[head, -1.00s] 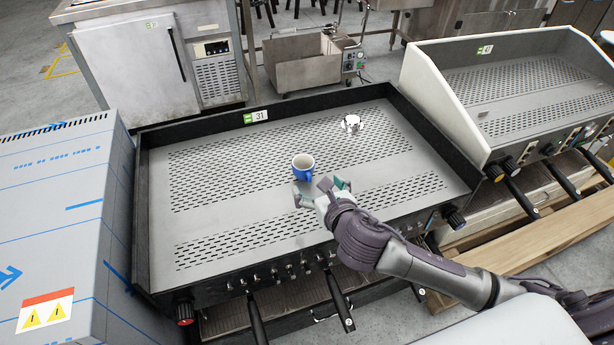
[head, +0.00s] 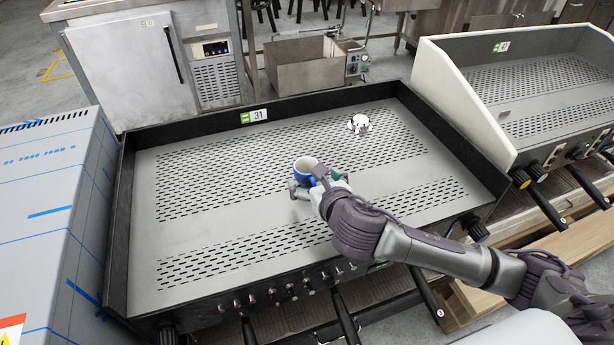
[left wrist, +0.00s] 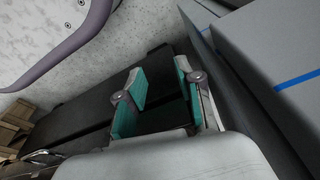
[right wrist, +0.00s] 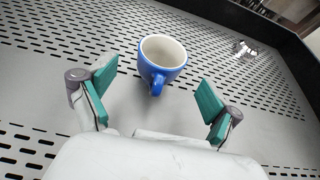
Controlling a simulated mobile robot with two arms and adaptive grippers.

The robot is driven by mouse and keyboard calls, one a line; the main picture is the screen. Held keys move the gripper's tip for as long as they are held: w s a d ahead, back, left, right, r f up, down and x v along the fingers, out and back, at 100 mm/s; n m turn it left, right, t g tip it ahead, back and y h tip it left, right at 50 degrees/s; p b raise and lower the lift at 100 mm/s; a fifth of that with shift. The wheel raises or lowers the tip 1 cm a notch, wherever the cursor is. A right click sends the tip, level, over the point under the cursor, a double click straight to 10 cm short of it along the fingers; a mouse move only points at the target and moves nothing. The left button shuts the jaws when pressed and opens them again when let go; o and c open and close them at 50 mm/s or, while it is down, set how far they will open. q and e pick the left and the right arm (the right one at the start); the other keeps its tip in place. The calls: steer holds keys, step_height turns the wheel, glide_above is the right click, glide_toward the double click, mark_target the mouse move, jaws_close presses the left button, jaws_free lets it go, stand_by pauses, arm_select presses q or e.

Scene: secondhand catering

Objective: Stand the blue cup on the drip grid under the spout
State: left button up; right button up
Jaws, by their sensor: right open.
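The blue cup (head: 304,170), white inside, stands upright on the slotted grey top (head: 210,205) of the machine marked 31. In the right wrist view the cup (right wrist: 163,62) stands just ahead of and between the fingertips, its handle pointing toward my gripper. My right gripper (head: 318,188) is open and low beside the cup; its teal fingers (right wrist: 157,95) hold nothing. My left gripper (left wrist: 160,95) shows only in the left wrist view, open and empty, away from the cup. No spout can be made out clearly; a small shiny metal piece (head: 360,124) stands on the slotted top farther back right.
A dark raised rim (head: 290,100) borders the slotted top at the back and sides. A blue-marked grey box (head: 45,215) stands close on the left. Another slotted machine (head: 540,80) stands at the right. The slotted surface around the cup is largely clear.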

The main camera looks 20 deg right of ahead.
mark_target(303, 165)
steer(key=b+x, duration=0.1)
steer(key=x, duration=0.4)
steer(key=shift+w+r, duration=0.1)
steer(key=shift+r, duration=0.05)
arm_select(q)
steer(key=r, duration=0.1)
steer(key=w+r, duration=0.1)
steer(key=r, duration=0.2)
steer(key=shift+w+d+r, duration=0.1)
steer(key=shift+w+r, duration=0.05)
steer(key=shift+w, duration=0.1)
arm_select(e)
steer(key=c, duration=1.4)
steer(key=shift+r, duration=0.1)
